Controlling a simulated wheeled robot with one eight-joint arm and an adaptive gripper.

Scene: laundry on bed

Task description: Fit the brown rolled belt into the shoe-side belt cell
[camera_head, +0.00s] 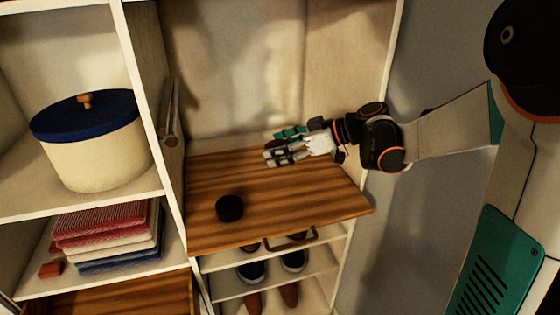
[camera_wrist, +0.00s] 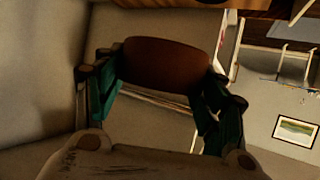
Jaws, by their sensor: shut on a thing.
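The brown rolled belt (camera_wrist: 165,62) shows in the wrist view as a rounded brown shape between the two green fingers. My gripper (camera_wrist: 160,80) is shut on it. In the head view my gripper (camera_head: 284,150) reaches in from the right, over the back part of the striped wooden surface (camera_head: 290,195); the brown belt cannot be made out there. A small black round object (camera_head: 229,208), like a rolled belt, sits on the wooden surface to the left and nearer the front. I cannot make out the belt cell in either view.
Shoes (camera_head: 252,271) stand on shelves below the wooden surface, with a brown handle (camera_head: 292,240) at its front. At the left are a cream bin with a blue lid (camera_head: 90,140) and folded cloths (camera_head: 110,235). A cabinet upright (camera_head: 145,110) divides the two sides.

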